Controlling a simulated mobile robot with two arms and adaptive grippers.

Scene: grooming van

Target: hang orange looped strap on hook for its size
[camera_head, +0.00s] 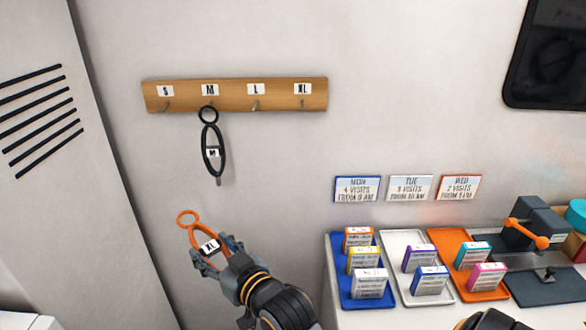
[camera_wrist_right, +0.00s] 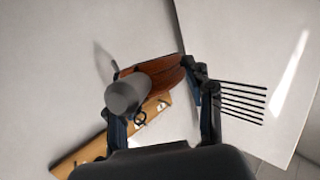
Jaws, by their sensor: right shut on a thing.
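The orange looped strap (camera_head: 189,220) has a small ring at its top and a white XL tag. In the right wrist view the strap (camera_wrist_right: 168,82) lies between the fingers. A wooden board (camera_head: 236,103) on the wall has hooks labelled S, M, L and XL. The XL hook (camera_head: 303,104) at the right end is empty. A black looped strap (camera_head: 222,152) tagged M hangs from the M hook. My left gripper is not visible.
A counter at lower right bears a blue tray (camera_head: 335,262), a white tray (camera_head: 392,240) and an orange tray (camera_head: 442,238) with small boxes. A dark device (camera_head: 545,222) stands behind. A slotted grey panel (camera_head: 95,190) is at left.

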